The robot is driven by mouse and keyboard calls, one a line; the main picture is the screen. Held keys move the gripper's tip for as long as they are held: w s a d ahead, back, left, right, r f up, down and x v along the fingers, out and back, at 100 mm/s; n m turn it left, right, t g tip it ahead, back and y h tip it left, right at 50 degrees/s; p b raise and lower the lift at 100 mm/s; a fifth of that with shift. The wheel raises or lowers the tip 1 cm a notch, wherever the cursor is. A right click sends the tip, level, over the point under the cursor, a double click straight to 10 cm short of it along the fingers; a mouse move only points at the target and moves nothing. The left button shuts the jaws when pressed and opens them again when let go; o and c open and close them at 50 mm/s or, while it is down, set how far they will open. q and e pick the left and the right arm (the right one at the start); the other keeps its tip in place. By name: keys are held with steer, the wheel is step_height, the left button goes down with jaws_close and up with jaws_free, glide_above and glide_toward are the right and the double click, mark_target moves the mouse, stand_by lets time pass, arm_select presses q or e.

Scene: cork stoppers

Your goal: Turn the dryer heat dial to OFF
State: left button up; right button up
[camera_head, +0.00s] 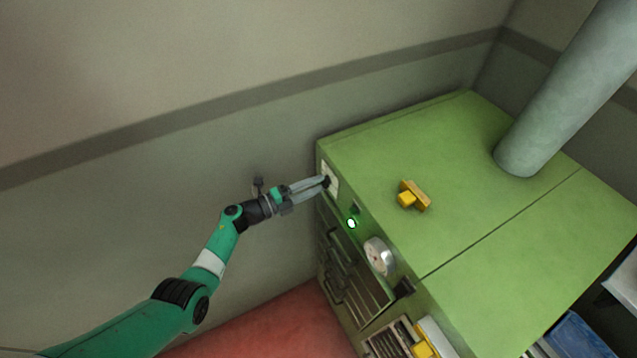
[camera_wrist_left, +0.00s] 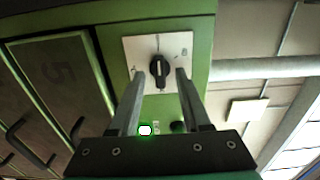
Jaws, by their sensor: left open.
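The green dryer (camera_head: 430,170) stands against the wall in the head view. Its heat dial is a black knob (camera_wrist_left: 159,67) on a white plate (camera_wrist_left: 140,47) in the left wrist view; small marks on the plate are too blurred to read. In the head view the plate (camera_head: 331,178) is mostly edge-on. My left gripper (camera_head: 325,183) is at the plate. In the left wrist view its open fingers (camera_wrist_left: 159,78) stand on either side of the knob, with gaps visible. The right gripper is not in view.
A lit green lamp (camera_head: 351,223) and a round gauge (camera_head: 378,256) sit on the dryer's front. A yellow object (camera_head: 412,196) lies on top. A thick grey pipe (camera_head: 565,90) rises from the dryer. Drawer handles (camera_wrist_left: 30,146) jut out near the left gripper.

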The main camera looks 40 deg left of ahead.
arm_select(q)
steer(key=p+v, duration=0.1)
steer(key=v, duration=0.9)
steer(key=shift+s, duration=0.15)
